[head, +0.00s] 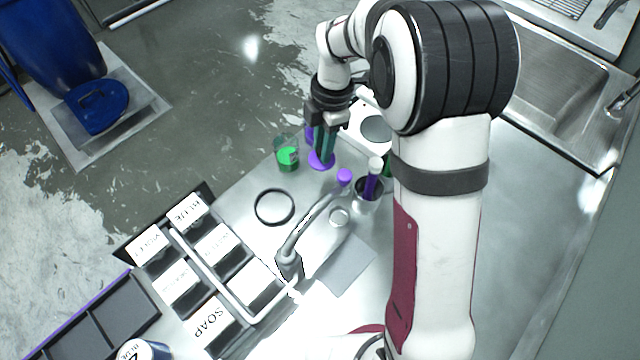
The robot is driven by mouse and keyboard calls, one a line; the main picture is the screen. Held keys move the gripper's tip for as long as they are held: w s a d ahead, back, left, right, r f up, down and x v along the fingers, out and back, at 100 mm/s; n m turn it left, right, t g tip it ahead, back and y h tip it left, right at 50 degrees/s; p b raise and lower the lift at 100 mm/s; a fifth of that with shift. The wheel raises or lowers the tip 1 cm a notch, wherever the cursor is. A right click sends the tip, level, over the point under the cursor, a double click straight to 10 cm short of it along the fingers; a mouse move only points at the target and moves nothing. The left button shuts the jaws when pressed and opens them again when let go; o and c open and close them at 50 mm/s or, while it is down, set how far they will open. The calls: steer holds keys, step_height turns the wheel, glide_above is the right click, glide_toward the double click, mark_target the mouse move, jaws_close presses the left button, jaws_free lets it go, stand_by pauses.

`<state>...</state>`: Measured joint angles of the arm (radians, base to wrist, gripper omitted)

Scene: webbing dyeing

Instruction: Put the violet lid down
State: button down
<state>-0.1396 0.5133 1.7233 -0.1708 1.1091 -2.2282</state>
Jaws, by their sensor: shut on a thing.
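My gripper (324,152) points down over the far part of the steel table (240,190). It is shut on the violet lid (321,163), a small flat disc at its fingertips. The lid is close to the table top; I cannot tell whether it touches it. Another violet piece (309,135) shows just left of the fingers, partly hidden by them.
A clear beaker with green contents (287,156) stands close left of the gripper. To the right are a violet ball-shaped top (344,176) and a cup holding tubes (368,190). A black ring (274,206) and labelled compartments (200,265) lie nearer. Table between is partly clear.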

steer(key=shift+s+a+f+n, duration=0.1)
steer(key=shift+s+f+n, duration=0.1)
steer(key=shift+f+n, duration=0.45)
steer(key=shift+n, duration=0.45)
step_height(320, 180, down, 10)
steer(key=shift+s+r, duration=0.1)
steer(key=c, duration=0.7)
jaws_free()
steer(key=r, duration=0.8)
steer(key=d+r, duration=0.1)
steer(key=r, duration=0.3)
steer(key=shift+w, duration=0.4)
